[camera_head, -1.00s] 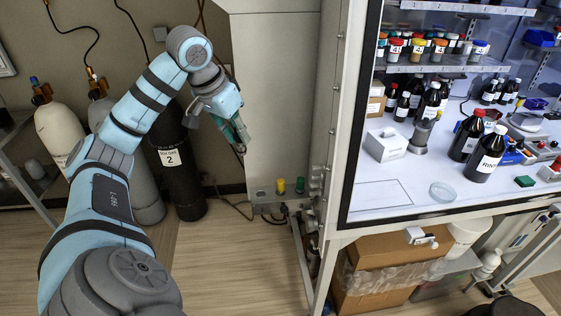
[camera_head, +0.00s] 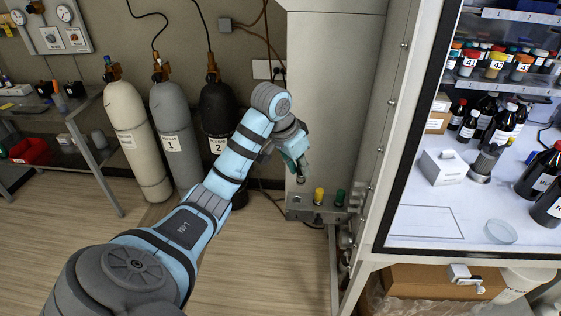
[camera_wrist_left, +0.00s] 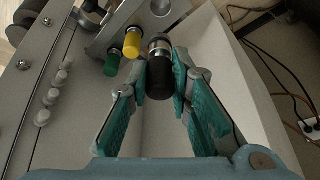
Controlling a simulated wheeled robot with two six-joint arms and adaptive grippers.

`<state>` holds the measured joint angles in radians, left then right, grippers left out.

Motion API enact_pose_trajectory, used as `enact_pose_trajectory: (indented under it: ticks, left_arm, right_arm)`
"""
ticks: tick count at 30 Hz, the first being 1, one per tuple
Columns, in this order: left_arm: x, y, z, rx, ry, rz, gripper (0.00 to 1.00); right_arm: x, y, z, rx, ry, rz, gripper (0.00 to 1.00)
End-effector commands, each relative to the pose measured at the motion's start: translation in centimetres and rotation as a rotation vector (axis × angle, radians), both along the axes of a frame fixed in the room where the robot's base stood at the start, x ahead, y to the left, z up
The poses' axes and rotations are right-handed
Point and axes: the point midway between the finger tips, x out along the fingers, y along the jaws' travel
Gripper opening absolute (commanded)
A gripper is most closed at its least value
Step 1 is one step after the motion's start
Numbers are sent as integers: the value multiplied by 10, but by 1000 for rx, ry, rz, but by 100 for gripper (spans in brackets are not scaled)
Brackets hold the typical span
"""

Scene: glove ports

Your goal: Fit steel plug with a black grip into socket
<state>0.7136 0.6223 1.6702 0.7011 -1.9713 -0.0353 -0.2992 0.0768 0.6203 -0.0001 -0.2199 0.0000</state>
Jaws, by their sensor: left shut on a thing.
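My left gripper (camera_head: 298,166) is shut on the black grip of the steel plug (camera_wrist_left: 157,78), seen in the left wrist view between the teal fingers (camera_wrist_left: 160,88). The plug's steel end points away from the gripper toward the grey socket panel (camera_wrist_left: 108,28). In the head view the gripper hangs just above the left end of this panel (camera_head: 300,212). A yellow plug (camera_wrist_left: 132,43) and a green plug (camera_wrist_left: 112,63) stand in a row beside the held plug. I cannot tell which opening is the socket, or whether the plug touches it. My right gripper is out of view.
A tall beige cabinet (camera_head: 335,75) stands behind the panel. Gas cylinders (camera_head: 170,125) stand to its left, and the glass-fronted bench (camera_head: 410,220) is on the right. Cables (camera_wrist_left: 275,75) run along the wall side. Floor to the left is clear.

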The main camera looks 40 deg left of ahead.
Motion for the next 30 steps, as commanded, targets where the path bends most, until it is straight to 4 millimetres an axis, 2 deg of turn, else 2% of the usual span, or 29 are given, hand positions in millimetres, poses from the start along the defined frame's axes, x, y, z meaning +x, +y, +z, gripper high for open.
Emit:
enact_pose_trajectory:
  ticks: [1, 4, 14, 19, 25, 26, 29, 30]
  left_arm:
    - [3, -6, -5, -2, 0, -11, 0]
    - [4, -5, -18, 1, 2, -10, 0]
    - [3, -4, -52, -1, 1, -9, 0]
    - [1, -3, -85, 1, 2, -6, 0]
    - [2, -2, -89, 2, -1, -6, 0]
    - [1, -2, -89, 1, -1, -5, 21]
    - [1, -2, -89, 1, -1, -5, 37]
    - [1, -2, -89, 1, -1, -5, 39]
  right_arm:
    - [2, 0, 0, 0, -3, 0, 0]
    - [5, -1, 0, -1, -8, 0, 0]
    - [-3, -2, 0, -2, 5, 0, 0]
    - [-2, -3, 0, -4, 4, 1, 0]
    - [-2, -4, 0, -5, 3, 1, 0]
    - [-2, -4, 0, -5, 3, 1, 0]
    - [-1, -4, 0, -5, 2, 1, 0]
    - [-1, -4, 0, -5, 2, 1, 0]
